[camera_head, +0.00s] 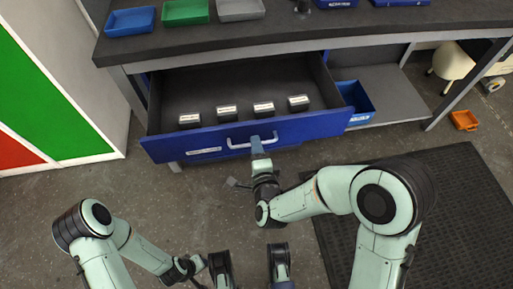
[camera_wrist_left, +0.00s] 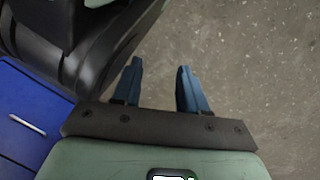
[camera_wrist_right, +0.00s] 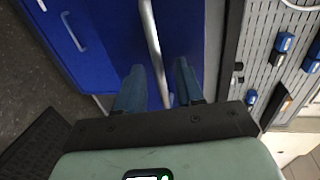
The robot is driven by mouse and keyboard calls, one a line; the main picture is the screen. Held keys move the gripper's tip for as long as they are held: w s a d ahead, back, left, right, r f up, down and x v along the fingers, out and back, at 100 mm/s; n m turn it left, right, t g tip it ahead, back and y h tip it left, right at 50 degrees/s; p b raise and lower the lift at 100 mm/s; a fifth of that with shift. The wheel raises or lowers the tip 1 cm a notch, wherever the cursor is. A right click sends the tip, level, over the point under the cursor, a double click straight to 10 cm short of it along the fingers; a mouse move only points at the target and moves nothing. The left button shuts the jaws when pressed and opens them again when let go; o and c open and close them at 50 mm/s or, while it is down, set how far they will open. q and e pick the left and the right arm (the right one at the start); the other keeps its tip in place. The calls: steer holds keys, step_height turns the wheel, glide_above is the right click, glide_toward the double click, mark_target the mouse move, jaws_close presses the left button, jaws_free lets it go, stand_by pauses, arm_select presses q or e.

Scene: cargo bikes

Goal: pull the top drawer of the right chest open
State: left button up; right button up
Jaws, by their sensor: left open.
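A wide blue drawer (camera_head: 215,147) under the dark worktop stands pulled out, with several small dark boxes with white labels (camera_head: 227,111) inside. Its pale bar handle (camera_head: 238,144) is on the front. My right gripper (camera_head: 258,149) is at the right part of this handle. In the right wrist view the handle bar (camera_wrist_right: 152,45) runs between the two blue fingers of my right gripper (camera_wrist_right: 158,72), with gaps visible beside it. My left gripper (camera_wrist_left: 157,70) is open and empty above the floor. Whether this drawer belongs to the right chest cannot be told.
Blue, green (camera_head: 186,12) and grey trays stand on the worktop (camera_head: 290,28). A blue bin (camera_head: 355,100) sits on the lower shelf right of the drawer. A black mat (camera_head: 455,205) lies at the right, and an orange bin (camera_head: 464,120) stands on the floor.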

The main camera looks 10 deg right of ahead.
arm_select(q)
steer(key=s+d+r+g+h+p, duration=0.1)
steer(key=s+d+r+p, duration=0.2)
steer(key=r+p, duration=0.4)
steer(key=s+d+r+m+g+p, duration=0.1)
steer(key=s+d+r+p, duration=0.2)
steer(key=r+p, duration=0.4)
step_height(320, 180, up, 3)
steer(key=shift+s+r+h+p, duration=0.1)
steer(key=shift+s+h+p, duration=0.3)
steer(key=shift+s, duration=0.25)
arm_select(e)
steer(key=v, duration=1.2)
steer(key=shift+f, duration=0.1)
